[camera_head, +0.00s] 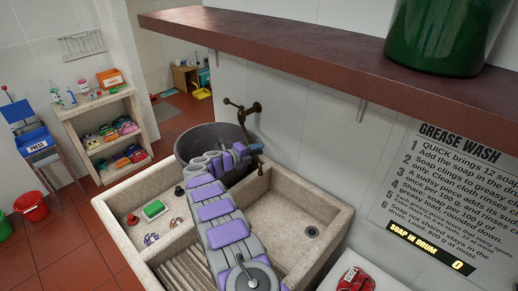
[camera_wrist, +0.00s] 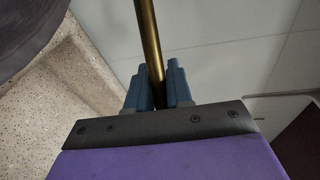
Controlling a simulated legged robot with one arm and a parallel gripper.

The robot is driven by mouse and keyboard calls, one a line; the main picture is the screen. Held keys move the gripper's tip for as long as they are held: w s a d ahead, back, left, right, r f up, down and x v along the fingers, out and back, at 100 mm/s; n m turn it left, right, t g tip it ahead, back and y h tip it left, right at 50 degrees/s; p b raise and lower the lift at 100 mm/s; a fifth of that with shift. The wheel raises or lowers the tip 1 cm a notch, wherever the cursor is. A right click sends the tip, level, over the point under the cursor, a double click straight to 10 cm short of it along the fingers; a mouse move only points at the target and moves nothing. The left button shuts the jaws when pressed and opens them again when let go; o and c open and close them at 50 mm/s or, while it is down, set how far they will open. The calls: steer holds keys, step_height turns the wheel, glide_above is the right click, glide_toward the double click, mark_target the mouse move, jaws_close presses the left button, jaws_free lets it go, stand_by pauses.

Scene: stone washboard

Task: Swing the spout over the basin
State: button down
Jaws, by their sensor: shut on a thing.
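The brass tap (camera_head: 242,108) is fixed to the tiled wall behind the stone sink. Its thin spout runs down from the tap towards my gripper (camera_head: 250,149). In the wrist view the spout (camera_wrist: 148,40) is a straight brass tube passing between the blue fingers of my gripper (camera_wrist: 158,88), which is shut on it. The stone basin (camera_head: 342,222) with a round drain is at the right of the sink, in front of the wall.
A large grey drum (camera_head: 190,145) stands behind the sink's left part. The left compartment holds a green soap block (camera_head: 153,209) and small items. A dark red shelf (camera_head: 300,48) with a green bucket (camera_head: 437,35) overhangs the right. Red cloth (camera_head: 355,281) lies at the front right.

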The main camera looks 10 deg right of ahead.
steer(key=shift+a+f+m+g, duration=0.1)
steer(key=shift+a+m+g, duration=0.4)
steer(key=shift+a, duration=0.45)
steer(key=c, duration=1.1)
jaws_free()
steer(key=shift+d, duration=0.15)
steer(key=shift+s, duration=0.1)
steer(key=p+v, duration=0.2)
steer(key=v, duration=1.5)
steer(key=shift+a+f, duration=0.25)
steer(key=shift+a, duration=0.1)
